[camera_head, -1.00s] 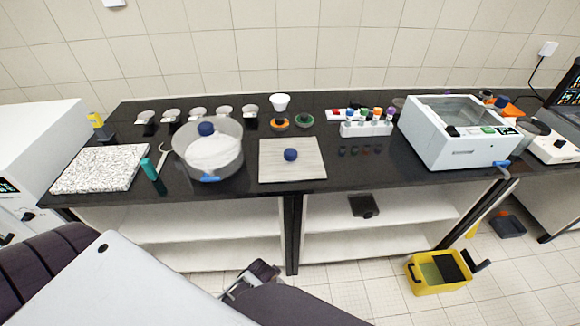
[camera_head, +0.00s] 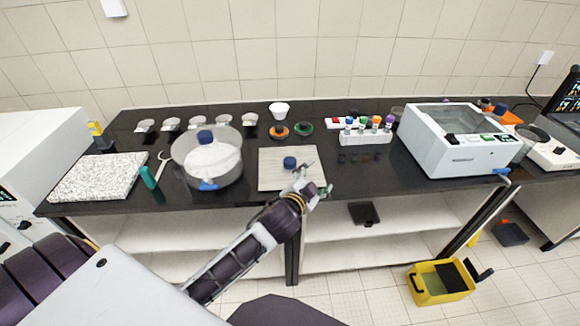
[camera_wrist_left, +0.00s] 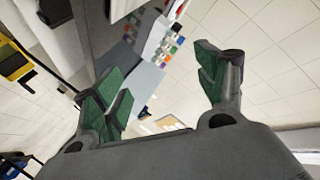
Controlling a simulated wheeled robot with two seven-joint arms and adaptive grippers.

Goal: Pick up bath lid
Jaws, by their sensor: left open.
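The bath lid (camera_head: 270,178) looks to be the flat, pale square plate with a blue knob (camera_head: 289,162) at its middle, lying on the dark bench in the head view. My left gripper (camera_head: 316,179) is open and empty, at the lid's front right corner, right of and nearer than the knob. It hides that corner, and I cannot tell whether it touches the plate. In the left wrist view the two green-padded fingers (camera_wrist_left: 158,88) are spread wide with nothing held between them. My right gripper is not in view.
A clear round vessel (camera_head: 228,158) with a blue knob stands left of the lid. A rack of coloured-cap bottles (camera_head: 366,137) stands behind right, and the white open-topped bath (camera_head: 455,158) further right. The bench's front edge is close below the gripper. A yellow bin (camera_head: 440,283) stands on the floor.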

